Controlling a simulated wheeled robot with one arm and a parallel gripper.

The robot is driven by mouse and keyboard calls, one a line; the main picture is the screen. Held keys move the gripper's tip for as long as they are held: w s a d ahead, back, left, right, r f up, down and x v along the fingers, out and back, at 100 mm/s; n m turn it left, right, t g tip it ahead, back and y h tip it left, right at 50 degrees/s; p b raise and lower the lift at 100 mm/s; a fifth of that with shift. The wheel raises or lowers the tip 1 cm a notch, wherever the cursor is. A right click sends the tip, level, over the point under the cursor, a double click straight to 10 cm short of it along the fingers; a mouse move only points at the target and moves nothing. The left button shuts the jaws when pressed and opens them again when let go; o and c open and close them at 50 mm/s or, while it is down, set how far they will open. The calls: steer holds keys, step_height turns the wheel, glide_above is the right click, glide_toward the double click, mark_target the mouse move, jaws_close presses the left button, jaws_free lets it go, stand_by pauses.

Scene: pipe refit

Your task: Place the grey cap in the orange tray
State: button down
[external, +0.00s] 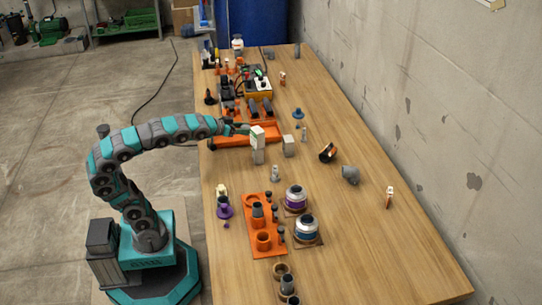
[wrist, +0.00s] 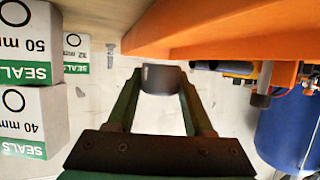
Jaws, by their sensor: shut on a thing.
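My gripper (wrist: 162,88) is shut on the grey cap (wrist: 162,77), a short dark grey cylinder between its two green fingertips in the wrist view. In the external view my gripper (external: 243,129) is at the orange tray (external: 232,141), beside the stacked white seal boxes; the cap is too small to make out there. The orange tray also shows in the wrist view (wrist: 225,38), which looks upside down, at the upper right. The cap appears close to the tray's edge there; I cannot tell its height over it.
White seal boxes (wrist: 28,115) stand close beside my gripper and also show in the external view (external: 257,154). An orange board (external: 254,240) with fittings lies nearer the front. Grey pipes and tools crowd the tray's far side. The right part of the table (external: 350,230) is mostly clear.

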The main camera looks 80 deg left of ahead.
steer(key=shift+f+b, duration=0.3)
steer(key=shift+f, duration=0.15)
steer(key=shift+f, duration=0.2)
steer(key=shift+c, duration=1.4)
jaws_free()
steer(key=shift+r, duration=0.1)
steer(key=shift+r+p, duration=0.45)
steer(key=shift+r, duration=0.2)
steer(key=v, duration=1.2)
